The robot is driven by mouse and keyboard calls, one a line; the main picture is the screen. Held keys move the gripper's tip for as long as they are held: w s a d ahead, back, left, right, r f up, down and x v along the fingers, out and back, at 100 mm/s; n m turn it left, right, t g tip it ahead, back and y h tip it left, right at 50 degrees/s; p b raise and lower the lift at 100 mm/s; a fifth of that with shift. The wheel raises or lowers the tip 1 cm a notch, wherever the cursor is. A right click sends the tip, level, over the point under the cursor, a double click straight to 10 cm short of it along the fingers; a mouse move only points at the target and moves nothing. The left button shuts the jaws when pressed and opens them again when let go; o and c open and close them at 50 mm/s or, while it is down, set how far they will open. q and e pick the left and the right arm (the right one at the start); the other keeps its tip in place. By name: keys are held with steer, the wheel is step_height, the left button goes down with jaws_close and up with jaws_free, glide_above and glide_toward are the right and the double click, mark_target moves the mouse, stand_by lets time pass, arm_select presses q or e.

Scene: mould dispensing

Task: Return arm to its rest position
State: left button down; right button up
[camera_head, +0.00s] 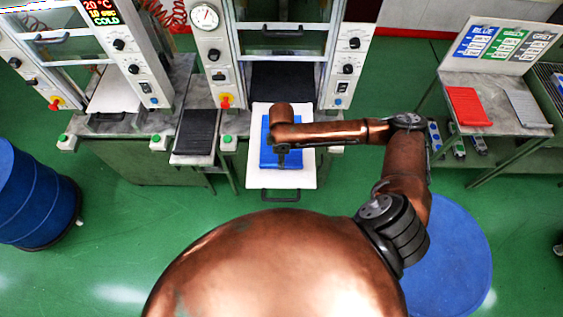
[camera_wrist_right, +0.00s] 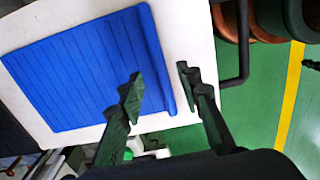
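My right arm reaches from the right over the pulled-out white tray (camera_head: 257,180) of the middle press. Its gripper (camera_head: 282,158) points down over a blue ribbed sheet (camera_head: 268,158) lying on that tray. In the right wrist view the two fingers (camera_wrist_right: 159,83) are apart, with a gap between them. One finger overlaps the blue sheet (camera_wrist_right: 75,65), the other the white tray (camera_wrist_right: 195,45). The sheet's raised edge shows between them, and no finger visibly closes on it. Height above the sheet is hard to tell. My left arm and gripper are not in view.
The presses stand at the back, one with a gauge (camera_head: 204,17). A dark sheet (camera_head: 196,132) lies left of the tray. A side table at right holds a red sheet (camera_head: 467,106) and a grey sheet (camera_head: 526,109). A blue drum (camera_head: 35,200) stands at left. Green floor is open between.

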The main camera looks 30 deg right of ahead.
step_height(320, 180, up, 8)
stand_by(0.4)
